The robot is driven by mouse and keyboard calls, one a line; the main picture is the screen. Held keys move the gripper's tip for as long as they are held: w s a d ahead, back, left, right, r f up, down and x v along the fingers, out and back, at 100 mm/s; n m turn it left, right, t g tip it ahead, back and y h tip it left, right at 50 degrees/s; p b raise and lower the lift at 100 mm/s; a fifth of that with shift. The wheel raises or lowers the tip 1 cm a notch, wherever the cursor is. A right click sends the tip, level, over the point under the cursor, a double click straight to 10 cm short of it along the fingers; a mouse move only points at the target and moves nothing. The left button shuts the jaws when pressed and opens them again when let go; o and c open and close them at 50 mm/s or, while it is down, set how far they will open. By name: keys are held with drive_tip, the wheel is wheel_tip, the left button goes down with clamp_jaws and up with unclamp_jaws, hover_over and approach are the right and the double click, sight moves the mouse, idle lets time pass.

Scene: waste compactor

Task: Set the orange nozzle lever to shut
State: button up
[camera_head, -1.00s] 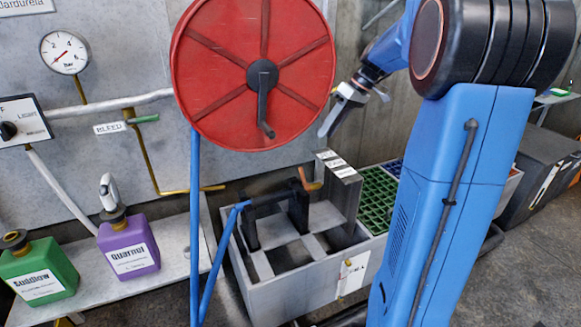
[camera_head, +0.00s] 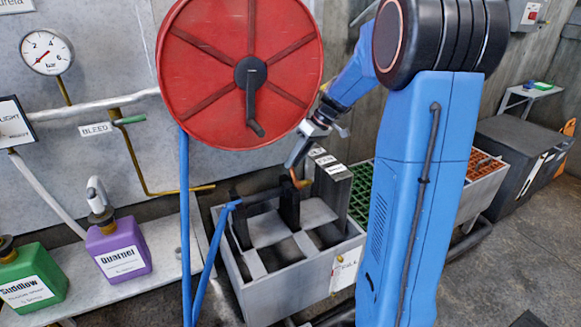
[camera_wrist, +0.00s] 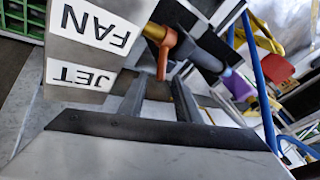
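The orange nozzle lever (camera_head: 296,178) sits on the dark nozzle above the grey crate (camera_head: 291,296), beside a grey plate with white labels (camera_head: 322,160). In the wrist view the lever (camera_wrist: 167,52) hangs from an orange collar, with its end at the gap between my fingertips. The wrist view shows two labels upside down, FAN (camera_wrist: 97,27) and JET (camera_wrist: 82,75), on the plate to the left of the lever. A third label is too small to read in the head view. My gripper (camera_head: 291,165) is open and empty, pointing down close to the lever; it also shows in the wrist view (camera_wrist: 160,88).
A red hose reel (camera_head: 240,72) hangs in front of the wall at the upper left, close to my gripper. A blue hose (camera_head: 186,230) runs from it to the nozzle. Purple (camera_head: 119,250) and green (camera_head: 32,278) jugs stand on a shelf at left.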

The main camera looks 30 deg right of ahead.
sight(294, 177)
drive_tip(key=shift+x, duration=1.65)
drive_tip(key=shift+r, duration=0.1)
clamp_jaws()
